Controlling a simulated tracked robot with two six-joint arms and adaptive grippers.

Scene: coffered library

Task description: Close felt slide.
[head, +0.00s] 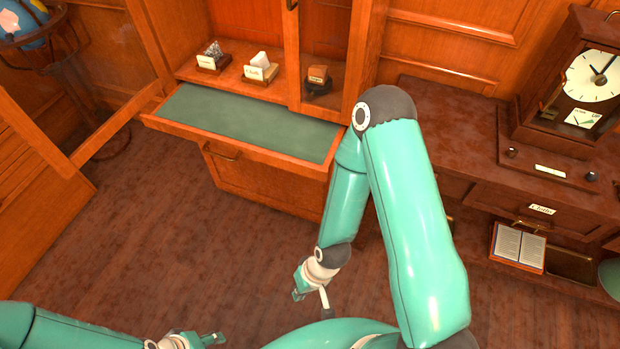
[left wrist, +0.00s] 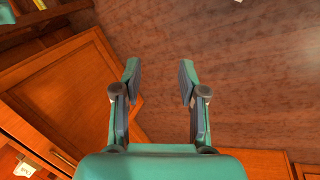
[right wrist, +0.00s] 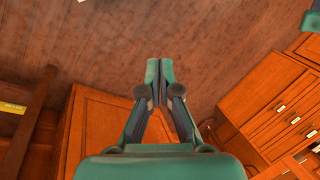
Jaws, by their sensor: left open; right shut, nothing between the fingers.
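The felt slide (head: 250,125) is a shelf with a green felt top and a wooden rim, pulled out from the cabinet below the display shelf. My right gripper (head: 311,290) is low over the floor, in front of the cabinet and apart from the slide. In the right wrist view its fingers (right wrist: 160,72) are together with nothing between them. My left gripper (head: 205,340) is at the bottom edge of the head view, far from the slide. In the left wrist view its fingers (left wrist: 158,75) are apart and empty.
A glazed cabinet door (head: 100,130) stands open at the left. Several labelled samples, one a white stone (head: 261,62), sit on the shelf above the felt. A clock (head: 580,85) stands on the right counter. Brown floor (head: 160,240) is clear before the cabinet.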

